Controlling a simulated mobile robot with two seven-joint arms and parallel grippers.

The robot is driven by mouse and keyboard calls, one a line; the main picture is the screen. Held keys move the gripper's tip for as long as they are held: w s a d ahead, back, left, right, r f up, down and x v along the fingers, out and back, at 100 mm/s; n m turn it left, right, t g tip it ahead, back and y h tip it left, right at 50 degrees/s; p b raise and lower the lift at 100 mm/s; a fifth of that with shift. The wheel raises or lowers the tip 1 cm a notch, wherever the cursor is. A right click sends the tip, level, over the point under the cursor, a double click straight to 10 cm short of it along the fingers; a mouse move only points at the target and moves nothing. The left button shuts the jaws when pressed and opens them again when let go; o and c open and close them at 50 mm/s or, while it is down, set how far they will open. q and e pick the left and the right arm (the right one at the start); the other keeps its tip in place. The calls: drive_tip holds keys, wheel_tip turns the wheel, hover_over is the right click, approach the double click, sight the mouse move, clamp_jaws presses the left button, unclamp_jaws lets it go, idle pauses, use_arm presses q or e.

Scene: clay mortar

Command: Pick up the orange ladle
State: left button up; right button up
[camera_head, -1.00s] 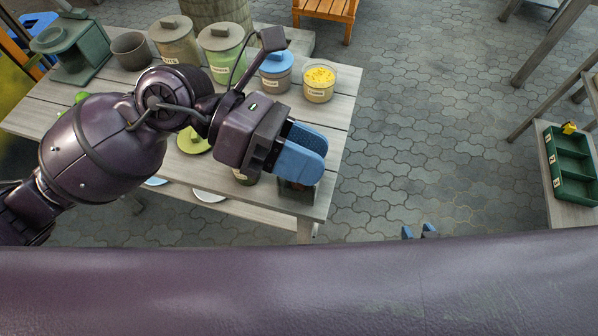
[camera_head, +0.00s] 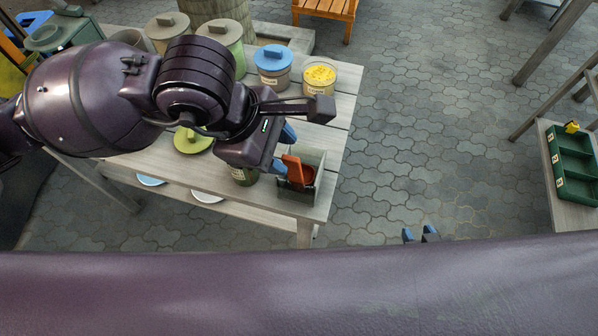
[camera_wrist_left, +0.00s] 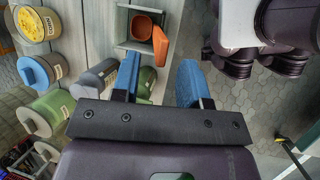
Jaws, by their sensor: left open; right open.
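The orange ladle (camera_head: 294,170) stands in a small grey open-topped box (camera_head: 313,185) at the near right corner of the wooden table. In the left wrist view the ladle (camera_wrist_left: 160,42) shows its orange bowl inside the box and a flat handle leaning over the rim. My left gripper (camera_head: 283,150) is close beside the ladle, on its left and far side in the head view. Its blue fingers (camera_wrist_left: 158,75) are open and empty, with the ladle ahead of them. My right gripper (camera_head: 419,234) shows only its blue fingertips above my body, away from the table.
A yellow-filled jar (camera_head: 319,78), a blue-lidded jar (camera_head: 273,66) and other lidded jars stand along the table's far side. A green divided tray (camera_head: 573,165) sits on another table at right. Paved floor lies between.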

sight(301, 171)
use_arm(q)
drive_tip(key=shift+b+x, duration=0.35)
drive_tip(key=shift+x, duration=2.5)
drive_tip(key=shift+s, duration=0.1)
clamp_jaws()
